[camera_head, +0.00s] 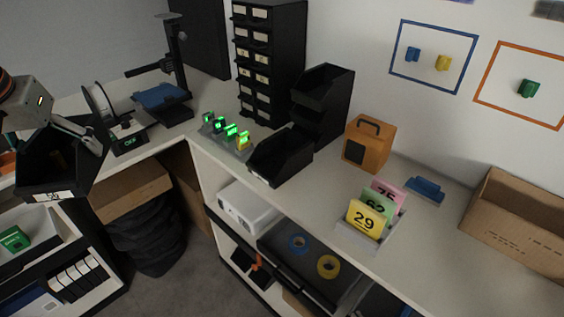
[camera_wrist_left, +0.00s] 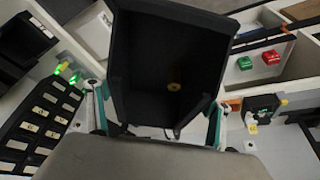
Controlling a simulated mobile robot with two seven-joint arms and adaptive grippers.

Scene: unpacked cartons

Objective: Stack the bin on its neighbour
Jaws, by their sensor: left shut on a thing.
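My left gripper (camera_head: 92,136) is shut on a black open-front bin (camera_head: 50,168) and holds it up at the far left of the head view. The same bin (camera_wrist_left: 172,55) fills the middle of the left wrist view, with the gripper's fingers (camera_wrist_left: 158,118) at its two sides. Another black bin (camera_head: 281,158), apparently empty, sits on the white worktop. Just behind it stand black bins in a stack (camera_head: 323,100) against the drawer tower. My right gripper does not show.
A black drawer tower (camera_head: 268,60) stands at the back. Lit green tags (camera_head: 226,130), an orange box (camera_head: 369,143), a numbered card holder (camera_head: 368,232) and a cardboard carton (camera_head: 515,215) share the worktop. A printer-like device (camera_head: 165,98) stands on the left bench.

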